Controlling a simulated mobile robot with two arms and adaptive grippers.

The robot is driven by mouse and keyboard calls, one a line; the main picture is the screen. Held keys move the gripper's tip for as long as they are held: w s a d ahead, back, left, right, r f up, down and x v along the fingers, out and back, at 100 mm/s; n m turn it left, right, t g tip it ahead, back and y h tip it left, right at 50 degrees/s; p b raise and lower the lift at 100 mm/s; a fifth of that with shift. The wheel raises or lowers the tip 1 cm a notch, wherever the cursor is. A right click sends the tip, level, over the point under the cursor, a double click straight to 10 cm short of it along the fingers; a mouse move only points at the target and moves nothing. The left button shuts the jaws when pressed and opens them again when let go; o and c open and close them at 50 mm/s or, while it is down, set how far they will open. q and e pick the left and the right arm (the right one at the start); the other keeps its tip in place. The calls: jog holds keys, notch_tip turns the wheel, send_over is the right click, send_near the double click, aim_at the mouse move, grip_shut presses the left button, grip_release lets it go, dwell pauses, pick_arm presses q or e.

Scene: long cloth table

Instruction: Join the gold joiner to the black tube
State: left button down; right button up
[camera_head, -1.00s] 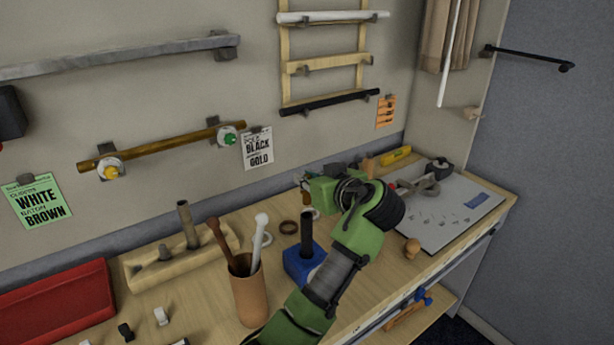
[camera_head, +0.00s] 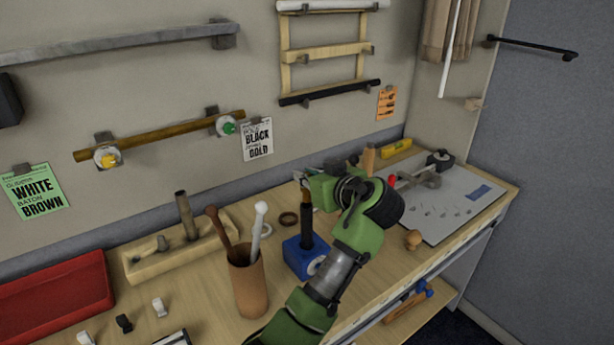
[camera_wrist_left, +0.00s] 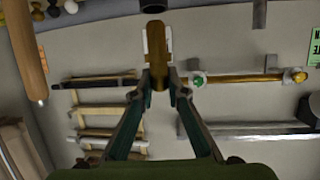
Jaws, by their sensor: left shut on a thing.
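The black tube (camera_head: 307,228) stands upright in a blue block (camera_head: 300,262) on the bench, in the head view. My left gripper (camera_head: 304,186) is above the tube. In the left wrist view the left gripper (camera_wrist_left: 158,88) is shut on the gold joiner (camera_wrist_left: 158,48), a slim golden-brown piece. In the head view the joiner (camera_head: 307,197) shows just over the tube's top, roughly in line with it. I cannot tell whether they touch. My right gripper is not in view.
A brown cup (camera_head: 248,282) with a brown and a white baton stands left of the blue block. A wooden rack (camera_head: 155,268) and a red tray (camera_head: 55,295) are further left. A grey board (camera_head: 450,205) lies right. Several small pieces lie at the front left.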

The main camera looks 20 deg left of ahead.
aim_at(307, 192)
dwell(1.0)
pick_arm(q)
jog(key=shift+f+b, duration=0.65)
jog(key=shift+f, duration=0.05)
jog(key=shift+f+b, duration=1.25)
jog(key=shift+f, duration=0.4)
jog(key=c, duration=1.9)
grip_release()
